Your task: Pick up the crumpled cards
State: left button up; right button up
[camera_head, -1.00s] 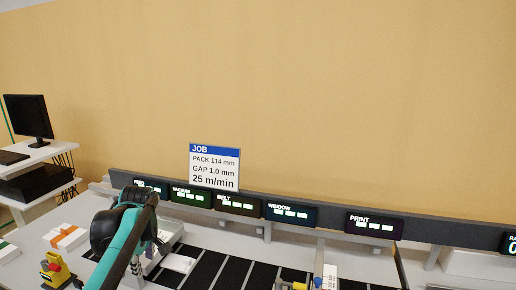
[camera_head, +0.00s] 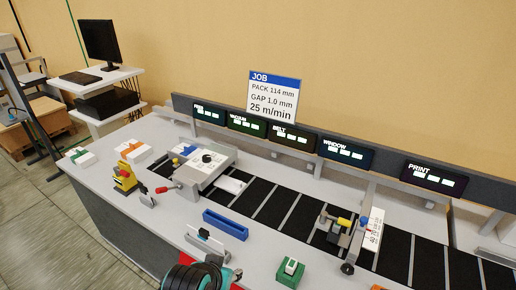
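I cannot clearly make out any crumpled cards. A white flat piece (camera_head: 230,185) lies at the left end of the dark belt, beside the grey and white feeder unit (camera_head: 203,166); I cannot tell whether it is creased. A teal and black part of my arm shows at the bottom edge, left of centre, and covers some of the bench front. No gripper fingers are visible for either arm.
A blue bar (camera_head: 225,224), a grey holder (camera_head: 205,240), a green block (camera_head: 290,272) and a yellow device (camera_head: 124,177) stand on the bench (camera_head: 88,183). The slatted belt (camera_head: 270,211) runs right under a sensor bracket (camera_head: 335,231). A red patch (camera_head: 237,286) shows beside my arm.

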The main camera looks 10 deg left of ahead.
aim_at(228, 184)
jog(key=i+j+z, duration=0.1)
jog(key=j+z, duration=0.25)
jog(key=j, duration=0.3)
jog(key=j+z, duration=0.35)
jog(key=j, duration=0.3)
jog(key=j+z, duration=0.3)
jog(key=j, duration=0.4)
